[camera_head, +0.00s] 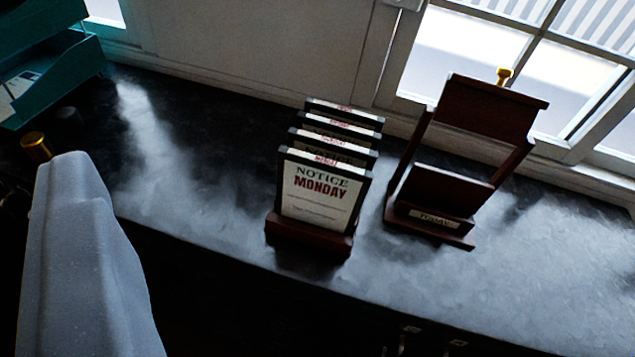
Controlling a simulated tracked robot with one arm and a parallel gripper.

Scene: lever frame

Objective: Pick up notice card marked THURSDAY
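Several notice cards with dark frames stand one behind another in a dark red-brown wooden rack (305,238). The front card (320,195) reads NOTICE MONDAY. Behind it, the second card (330,146), third card (338,128) and rearmost card (345,112) show only their upper edges with bits of red lettering. I cannot read which one is marked THURSDAY. A pale grey smooth part, which looks like part of my gripper (85,260), fills the lower left, well apart from the cards. Its fingertips are not clear, and I see nothing held.
Teal trays (60,75) and a brass-topped item (35,143) are at left. The dark worktop (200,200) is clear between. A window is behind.

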